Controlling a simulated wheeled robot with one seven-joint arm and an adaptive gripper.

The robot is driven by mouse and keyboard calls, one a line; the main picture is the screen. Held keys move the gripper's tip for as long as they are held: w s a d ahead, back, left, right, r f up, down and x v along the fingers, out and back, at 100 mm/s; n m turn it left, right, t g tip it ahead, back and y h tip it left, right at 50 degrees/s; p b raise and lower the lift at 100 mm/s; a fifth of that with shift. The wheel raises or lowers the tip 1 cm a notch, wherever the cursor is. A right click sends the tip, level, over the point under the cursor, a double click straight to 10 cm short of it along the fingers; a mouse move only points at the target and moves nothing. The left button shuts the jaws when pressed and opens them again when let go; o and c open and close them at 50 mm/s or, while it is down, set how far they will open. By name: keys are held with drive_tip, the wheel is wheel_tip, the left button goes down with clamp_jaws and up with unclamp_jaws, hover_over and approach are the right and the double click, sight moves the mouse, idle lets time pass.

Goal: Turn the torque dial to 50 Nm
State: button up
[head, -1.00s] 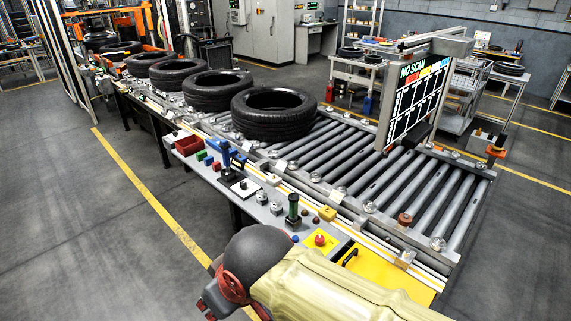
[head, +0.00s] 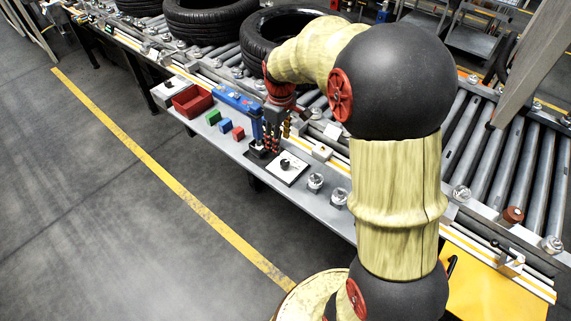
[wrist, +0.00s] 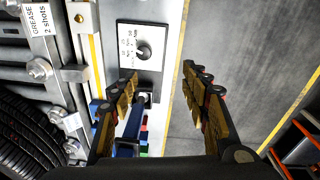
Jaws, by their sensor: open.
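The torque dial (head: 287,165) is a white square plate with a round black knob, lying on the grey side bench. In the wrist view the dial (wrist: 144,50) is ahead of the fingertips, with small markings around the knob too small to read. My gripper (head: 277,143) is open and empty, pointing down just behind the dial in the head view. In the wrist view my gripper (wrist: 160,74) has its fingers spread, with the dial plate beyond them, nearer the left finger. I see no contact with the knob.
A blue upright device (head: 257,127) stands close beside the gripper; in the wrist view it (wrist: 131,122) shows between the fingers. A red bin (head: 194,102), small coloured blocks (head: 225,125) and metal fittings (head: 315,182) share the bench. Tyres (head: 207,18) sit on the rollers behind.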

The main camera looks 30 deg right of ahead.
drive_tip(key=n+g, duration=0.1)
hover_over(285, 162)
wheel_tip(285, 162, down, 8)
drive_tip(key=shift+f+b, duration=0.15)
drive_tip(key=shift+b, duration=0.25)
wheel_tip(285, 162, down, 8)
drive_tip(key=shift+r+b, duration=0.1)
drive_tip(key=shift+b, duration=1.05)
drive_tip(key=shift+c, duration=1)
drive_tip(key=c, duration=0.9)
drive_tip(key=shift+c, duration=0.2)
